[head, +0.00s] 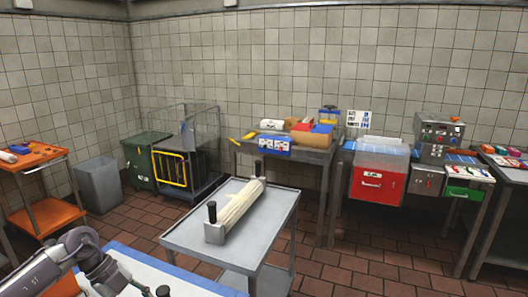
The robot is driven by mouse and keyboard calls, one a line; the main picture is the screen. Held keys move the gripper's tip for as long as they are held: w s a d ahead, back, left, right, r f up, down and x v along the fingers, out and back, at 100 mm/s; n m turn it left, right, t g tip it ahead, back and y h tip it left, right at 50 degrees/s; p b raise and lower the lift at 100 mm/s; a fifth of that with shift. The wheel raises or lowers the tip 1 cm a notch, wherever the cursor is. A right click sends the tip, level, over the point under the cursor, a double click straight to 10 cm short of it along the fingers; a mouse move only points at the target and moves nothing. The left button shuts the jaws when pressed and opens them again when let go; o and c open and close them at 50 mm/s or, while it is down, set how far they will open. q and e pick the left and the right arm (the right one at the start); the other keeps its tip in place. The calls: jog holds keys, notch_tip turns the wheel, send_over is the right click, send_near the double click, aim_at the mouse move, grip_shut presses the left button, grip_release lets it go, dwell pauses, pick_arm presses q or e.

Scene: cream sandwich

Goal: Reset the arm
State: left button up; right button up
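My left arm (85,252) comes in from the lower left corner and bends down. Its gripper end (112,282) is low in the head view, over or beside a white-topped surface with a blue edge. The bottom edge of the picture cuts it off, so I cannot tell whether its fingers are open or shut, or whether it holds anything. My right arm and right gripper are not in view.
A grey cart (182,236) ahead carries a long cream-coloured piece (238,205) with dark upright knobs at its ends. The blue-edged white table (190,283) is nearest. An orange cart (55,214) stands left. Cluttered benches line the back wall. Tiled floor is clear at right.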

pick_arm(q)
jog(key=d+r+m+t+h, duration=0.25)
jog(key=d+h, duration=0.35)
jog(key=d, duration=0.9)
jog(key=w+d+r+n+t+h, duration=0.1)
jog(key=d+r+n+t, duration=0.4)
jog(key=r+n+t, duration=0.5)
jog(key=s+a+f+n+t+y, duration=0.1)
jog(key=s+a+f+n+y, duration=0.3)
jog(key=a+f+n+y, duration=0.25)
jog(key=s+a+f+n+t+y, duration=0.1)
jog(key=s+a+f+n+y, duration=0.35)
jog(key=f+n+y, duration=0.3)
jog(key=s+f+g, duration=0.5)
jog(key=s, duration=0.6)
jog(key=s+f+g, duration=0.5)
jog(key=s, duration=0.5)
notch_tip(320, 180, down, 26)
jog(key=s+g, duration=0.1)
jog(key=g, duration=0.1)
jog(key=s+a+f, duration=0.2)
jog(key=s+f, duration=0.6)
jog(key=s+a+f+b, duration=0.1)
jog(key=s+f, duration=0.7)
jog(key=f, duration=0.1)
jog(key=shift+s+a+g+h, duration=0.3)
jog(key=shift+s+a+g, duration=0.1)
jog(key=shift+g, duration=0.05)
